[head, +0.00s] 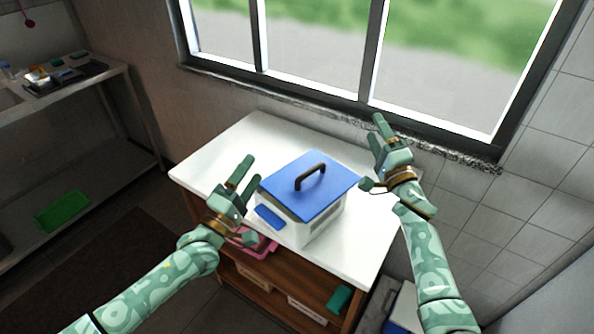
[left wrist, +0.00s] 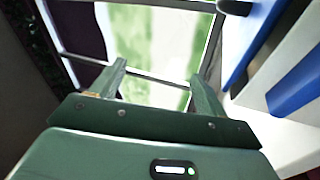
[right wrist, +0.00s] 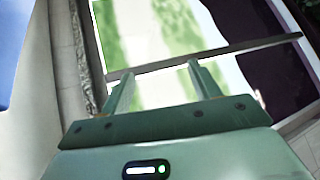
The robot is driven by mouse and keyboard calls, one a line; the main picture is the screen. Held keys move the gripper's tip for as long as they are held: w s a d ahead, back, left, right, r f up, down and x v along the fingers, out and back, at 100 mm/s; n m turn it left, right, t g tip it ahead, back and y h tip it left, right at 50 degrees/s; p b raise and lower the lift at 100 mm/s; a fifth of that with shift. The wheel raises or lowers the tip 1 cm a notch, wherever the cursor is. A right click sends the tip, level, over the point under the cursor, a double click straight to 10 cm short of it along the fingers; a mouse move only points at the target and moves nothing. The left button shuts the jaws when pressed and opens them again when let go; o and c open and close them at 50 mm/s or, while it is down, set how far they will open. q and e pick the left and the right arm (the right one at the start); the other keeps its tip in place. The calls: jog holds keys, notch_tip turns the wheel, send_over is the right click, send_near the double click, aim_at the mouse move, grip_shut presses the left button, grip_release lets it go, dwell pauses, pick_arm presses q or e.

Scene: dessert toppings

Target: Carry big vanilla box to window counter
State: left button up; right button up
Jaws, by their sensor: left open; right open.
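The big vanilla box (head: 298,230) is white with a blue lid (head: 300,186) and a dark brown handle on top. It sits upright on the white counter (head: 255,130) below the window. My left gripper (head: 243,180) is open and empty at the box's left side. My right gripper (head: 387,142) is open and empty at the box's right side, near the window. The left wrist view shows the box (left wrist: 288,75) at the right edge. The right wrist view shows a bit of blue (right wrist: 12,45) at the left edge, probably the lid.
The window with its dark sill (head: 340,112) is right behind the counter. Shelves below hold a pink item (head: 262,248), a teal item (head: 340,298) and boxes. At left, a metal shelf (head: 95,185) holds a green tray (head: 62,212). The counter's left part is clear.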

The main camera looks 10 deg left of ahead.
jog(key=shift+o, duration=0.3)
jog(key=shift+s+d+f, duration=0.1)
jog(key=v, duration=1.1)
jog(key=shift+s, duration=0.35)
jog(key=shift+f, duration=0.1)
